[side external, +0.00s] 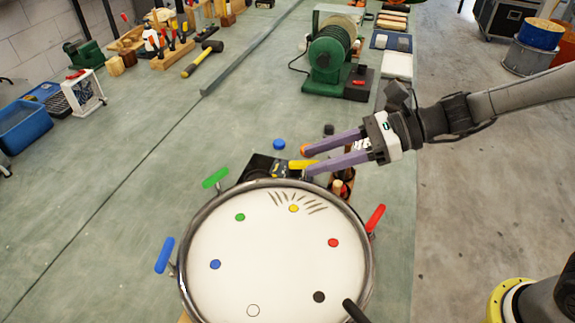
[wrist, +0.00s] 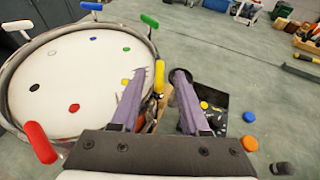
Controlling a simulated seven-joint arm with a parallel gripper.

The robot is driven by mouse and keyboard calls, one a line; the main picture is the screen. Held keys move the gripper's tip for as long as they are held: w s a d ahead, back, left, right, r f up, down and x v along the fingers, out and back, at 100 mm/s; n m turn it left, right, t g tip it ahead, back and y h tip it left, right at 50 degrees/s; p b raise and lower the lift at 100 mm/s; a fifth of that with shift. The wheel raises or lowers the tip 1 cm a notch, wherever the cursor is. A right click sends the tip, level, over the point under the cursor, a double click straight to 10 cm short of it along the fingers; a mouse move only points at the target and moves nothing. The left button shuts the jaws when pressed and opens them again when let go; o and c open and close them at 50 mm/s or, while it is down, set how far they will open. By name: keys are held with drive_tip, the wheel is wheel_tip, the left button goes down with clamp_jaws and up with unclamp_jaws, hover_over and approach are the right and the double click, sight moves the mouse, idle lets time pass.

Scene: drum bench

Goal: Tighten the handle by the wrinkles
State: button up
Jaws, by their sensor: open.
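The round white drum head (side external: 270,250) has coloured dots and a metal rim, with coloured handles around it. Dark wrinkles (side external: 312,203) fan out beside the yellow dot (side external: 293,208). The yellow handle (side external: 302,164) stands at the rim by these wrinkles; it also shows in the wrist view (wrist: 159,75). My gripper (side external: 306,161) is open, its two purple fingers either side of the yellow handle. In the wrist view my gripper (wrist: 158,77) has the handle between its fingers, with gaps visible on both sides. The handle's lower end is partly hidden.
Green (side external: 215,178), blue (side external: 165,255) and red (side external: 375,218) handles stick out around the rim. A black tray (wrist: 208,108) lies beside the drum, near blue (side external: 279,144) and orange (wrist: 249,143) caps. A green machine (side external: 328,58) stands behind.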

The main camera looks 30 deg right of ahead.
drive_tip(key=x, duration=0.6)
drive_tip(key=shift+f, duration=0.1)
clamp_jaws()
